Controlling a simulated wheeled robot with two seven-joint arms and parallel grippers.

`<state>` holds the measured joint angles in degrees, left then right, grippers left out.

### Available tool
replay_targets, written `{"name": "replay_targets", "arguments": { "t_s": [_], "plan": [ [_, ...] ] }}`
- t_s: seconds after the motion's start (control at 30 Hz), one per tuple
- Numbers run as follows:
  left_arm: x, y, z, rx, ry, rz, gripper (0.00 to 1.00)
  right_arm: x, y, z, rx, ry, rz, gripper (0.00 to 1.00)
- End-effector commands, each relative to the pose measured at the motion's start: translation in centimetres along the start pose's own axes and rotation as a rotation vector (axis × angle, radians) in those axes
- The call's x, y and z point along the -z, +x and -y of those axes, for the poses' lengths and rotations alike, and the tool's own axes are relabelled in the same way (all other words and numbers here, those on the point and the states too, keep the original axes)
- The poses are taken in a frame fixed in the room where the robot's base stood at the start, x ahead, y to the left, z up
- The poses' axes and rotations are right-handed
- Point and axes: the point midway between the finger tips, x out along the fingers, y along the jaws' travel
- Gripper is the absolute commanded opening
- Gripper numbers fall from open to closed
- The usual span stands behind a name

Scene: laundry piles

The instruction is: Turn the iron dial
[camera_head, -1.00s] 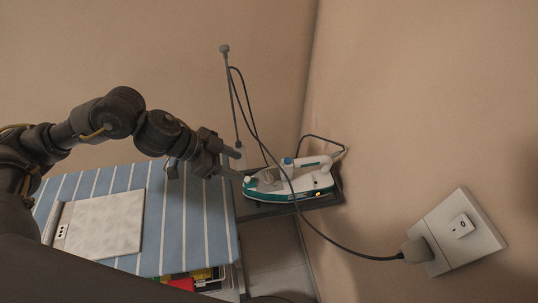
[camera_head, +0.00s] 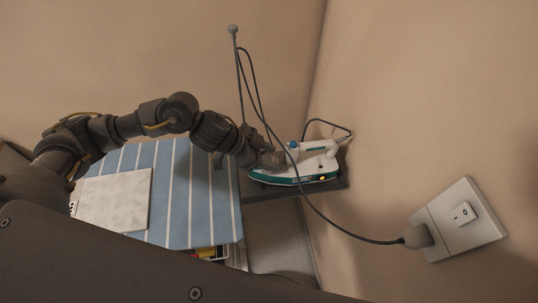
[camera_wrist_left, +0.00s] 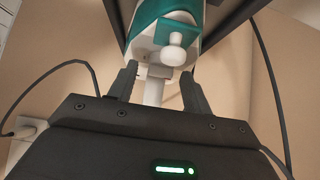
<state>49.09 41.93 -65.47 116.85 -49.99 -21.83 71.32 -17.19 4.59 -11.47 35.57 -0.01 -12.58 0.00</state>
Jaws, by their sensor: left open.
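The white and teal iron (camera_head: 318,168) lies on a dark shelf in the corner, with a blue cap (camera_head: 293,145) near its handle and a lit orange lamp on its side. My left gripper (camera_head: 272,158) reaches the iron's front end from the left and covers part of it. In the left wrist view its two fingers (camera_wrist_left: 160,82) are apart, with a white part of the iron (camera_wrist_left: 153,90) showing between them. A round white knob (camera_wrist_left: 174,50) shows just beyond the fingertips; I cannot tell whether it is the dial or whether the fingers touch anything. My right gripper is not in view.
The dark shelf (camera_head: 262,194) stands beside the blue striped ironing board (camera_head: 182,212), which bears a pale panel. A black cord runs from a hanging stand (camera_head: 238,80) past the iron to the plug (camera_head: 416,238) at the wall socket, crossing in front of the iron.

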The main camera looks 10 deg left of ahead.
Motion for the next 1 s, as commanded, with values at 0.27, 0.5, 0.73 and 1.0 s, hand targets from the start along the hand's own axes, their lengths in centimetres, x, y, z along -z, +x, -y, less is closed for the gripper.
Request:
{"name": "replay_targets", "arguments": {
  "t_s": [0.27,0.5,0.73,1.0],
  "plan": [
    [-0.03,0.35,0.00,0.000,-0.001,0.000,0.49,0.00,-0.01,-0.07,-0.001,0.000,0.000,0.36],
    [-0.03,0.32,0.00,0.000,-0.001,0.000,0.26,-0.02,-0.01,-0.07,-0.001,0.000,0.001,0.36],
    [-0.03,0.31,0.00,0.000,-0.001,0.000,0.05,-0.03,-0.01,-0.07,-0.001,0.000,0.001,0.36],
    [0.04,0.28,0.11,-0.037,0.036,-0.001,0.05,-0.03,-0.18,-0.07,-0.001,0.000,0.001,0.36]
  ]
}}
